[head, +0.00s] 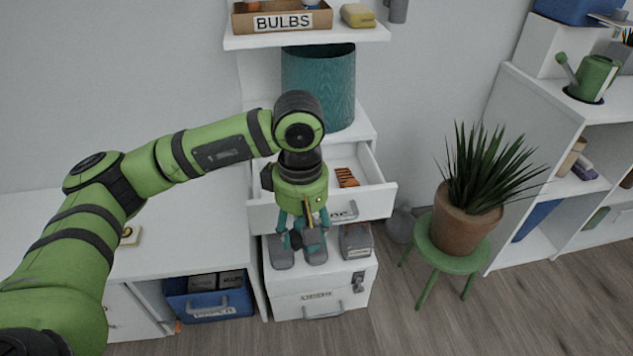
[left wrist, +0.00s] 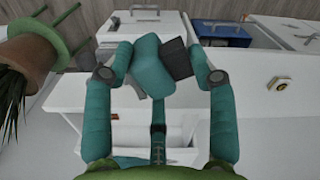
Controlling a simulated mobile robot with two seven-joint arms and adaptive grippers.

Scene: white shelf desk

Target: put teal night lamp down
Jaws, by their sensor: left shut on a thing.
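My left gripper (head: 303,235) is in front of the open white drawer and above the white lidded box (head: 322,292). In the left wrist view its two teal fingers close from both sides on the teal night lamp (left wrist: 153,68), a rounded teal block with a dark part on its right side. The lamp looks tilted between the fingertips. In the head view the gripper mostly hides the lamp, and I cannot tell whether it touches anything below. My right gripper is in neither view.
The open drawer (head: 376,200) holds an orange striped item (head: 347,177). Dark grey objects, one at the right (head: 355,241), crowd the box lid. A teal basket (head: 335,90) stands on the shelf behind. A potted plant (head: 467,212) on a green stool (head: 444,256) is right.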

